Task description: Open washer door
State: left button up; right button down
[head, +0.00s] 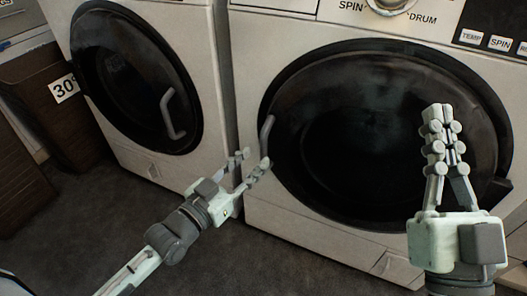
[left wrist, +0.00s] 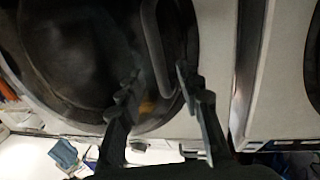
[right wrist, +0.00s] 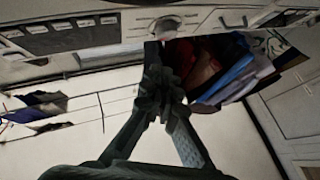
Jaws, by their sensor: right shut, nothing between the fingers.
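The right washer has a round black door (head: 365,140), which looks closed, with a grey bar handle (head: 266,133) on its left edge. My left gripper (head: 255,162) is open, just below the lower end of this handle. In the left wrist view the dark curved handle (left wrist: 155,45) lies between and beyond the two open fingertips (left wrist: 158,82); I cannot tell whether they touch it. My right gripper (head: 442,125) is shut and empty, raised in front of the right part of the door. Its fingertips also meet in the right wrist view (right wrist: 162,85).
A second washer with a closed black door (head: 133,80) and its own handle (head: 174,115) stands to the left. A brown basket (head: 60,115) with a "30" label is at the far left. Dark floor (head: 255,255) lies clear before the washers.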

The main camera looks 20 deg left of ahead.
aim_at(261, 153)
pick_arm(q)
jog(key=x, duration=0.5)
grip_shut()
dwell(0.4)
